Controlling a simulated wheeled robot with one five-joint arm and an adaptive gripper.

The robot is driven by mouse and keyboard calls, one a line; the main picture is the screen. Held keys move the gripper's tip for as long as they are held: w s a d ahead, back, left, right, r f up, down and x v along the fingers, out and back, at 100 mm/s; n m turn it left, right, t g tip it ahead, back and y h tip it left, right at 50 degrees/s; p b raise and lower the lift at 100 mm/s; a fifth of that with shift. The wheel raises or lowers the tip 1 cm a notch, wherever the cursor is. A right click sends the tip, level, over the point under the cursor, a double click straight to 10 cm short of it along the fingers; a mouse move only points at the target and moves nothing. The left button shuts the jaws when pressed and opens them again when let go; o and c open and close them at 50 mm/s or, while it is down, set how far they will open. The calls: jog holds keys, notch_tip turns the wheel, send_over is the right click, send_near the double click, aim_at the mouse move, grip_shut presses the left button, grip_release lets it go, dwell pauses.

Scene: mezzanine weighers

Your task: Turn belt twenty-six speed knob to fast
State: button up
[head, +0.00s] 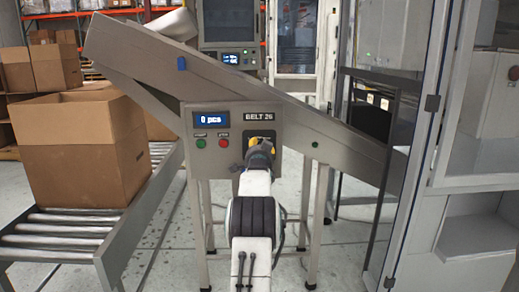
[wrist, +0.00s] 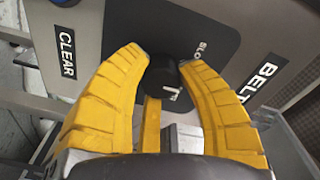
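The belt 26 control panel (head: 228,165) is a grey plate on the front of the sloping conveyor, with a "0 pcs" display and a "BELT 26" label. In the wrist view the speed knob (wrist: 164,80) is black with a short white mark on its lower right. A partly covered "SLO" marking (wrist: 203,48) lies above and right of it. My gripper (wrist: 164,60) has its yellow fingers on either side of the knob, and they appear to touch it. In the head view my gripper (head: 261,147) hides the knob. No "fast" marking shows.
Green (head: 200,143) and red (head: 223,143) buttons sit left of my gripper on the panel. An open cardboard box (head: 85,150) stands on a roller conveyor (head: 50,240) at left. A glazed grey cabinet (head: 470,170) stands close at right.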

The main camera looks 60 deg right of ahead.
jog(key=shift+r, duration=0.15)
jog(key=c, duration=0.6)
jog(key=shift+o, duration=0.2)
jog(key=shift+m, duration=0.3)
jog(key=m, duration=0.4)
jog(key=shift+r, duration=0.1)
jog(key=shift+m+y+p, duration=0.3)
jog(key=shift+m+p, duration=0.2)
jog(key=shift+m, duration=1.6)
jog(key=o, duration=0.8)
jog(key=shift+c, duration=0.2)
jog(key=o, duration=0.4)
jog(key=shift+f, duration=0.2)
jog(key=shift+o, duration=0.2)
jog(key=shift+a, duration=0.1)
